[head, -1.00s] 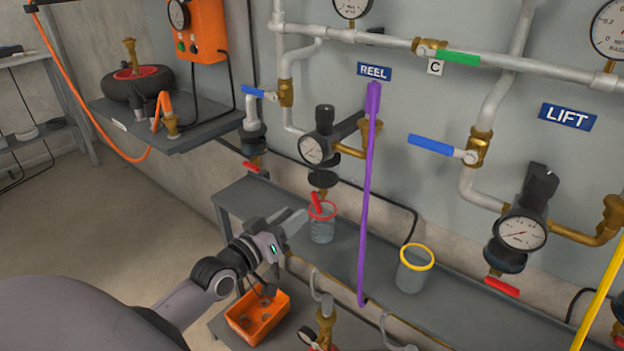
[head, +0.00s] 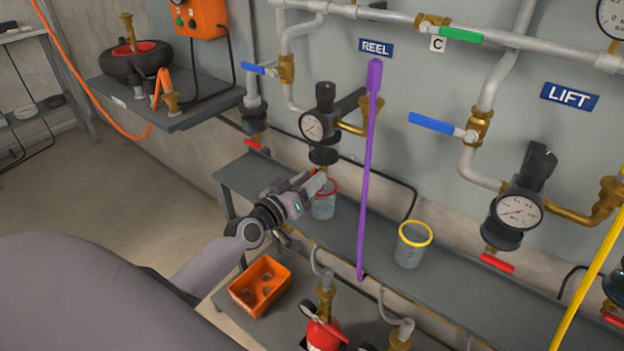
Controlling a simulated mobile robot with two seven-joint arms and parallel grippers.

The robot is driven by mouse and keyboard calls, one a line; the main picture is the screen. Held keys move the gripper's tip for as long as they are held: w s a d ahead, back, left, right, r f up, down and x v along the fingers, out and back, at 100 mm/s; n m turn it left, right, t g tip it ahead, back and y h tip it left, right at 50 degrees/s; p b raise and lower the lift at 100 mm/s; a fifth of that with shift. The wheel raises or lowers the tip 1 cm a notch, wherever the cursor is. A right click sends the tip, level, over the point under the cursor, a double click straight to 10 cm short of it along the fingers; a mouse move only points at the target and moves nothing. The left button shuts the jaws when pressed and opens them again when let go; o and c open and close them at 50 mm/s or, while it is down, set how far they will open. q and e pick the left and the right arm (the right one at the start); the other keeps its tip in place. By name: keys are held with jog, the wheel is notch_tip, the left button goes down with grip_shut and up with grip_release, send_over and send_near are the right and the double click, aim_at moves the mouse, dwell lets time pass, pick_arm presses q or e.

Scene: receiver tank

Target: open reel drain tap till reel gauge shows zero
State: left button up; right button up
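The reel gauge (head: 311,126) is a small white dial on the black regulator under the blue REEL sign (head: 376,48). Its needle is too small to read surely. The reel drain tap hangs below that regulator, over a clear cup with a red rim (head: 324,205). My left gripper (head: 318,182) is at the tap, just above the cup, and its fingers cover the tap's red handle. I cannot tell whether the fingers are closed on the handle. My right gripper is not in view.
A purple pole (head: 368,170) stands just right of the reel regulator. A yellow-rimmed cup (head: 412,246) is on the grey shelf (head: 465,285). The LIFT gauge (head: 518,212) is further right. An orange bin (head: 259,286) sits below my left arm.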

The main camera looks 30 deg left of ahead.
pick_arm(q)
jog(key=shift+w, duration=0.6)
grip_shut()
jog(key=n, duration=1.3)
jog(key=shift+d+r, duration=0.2)
jog(key=shift+n, duration=0.4)
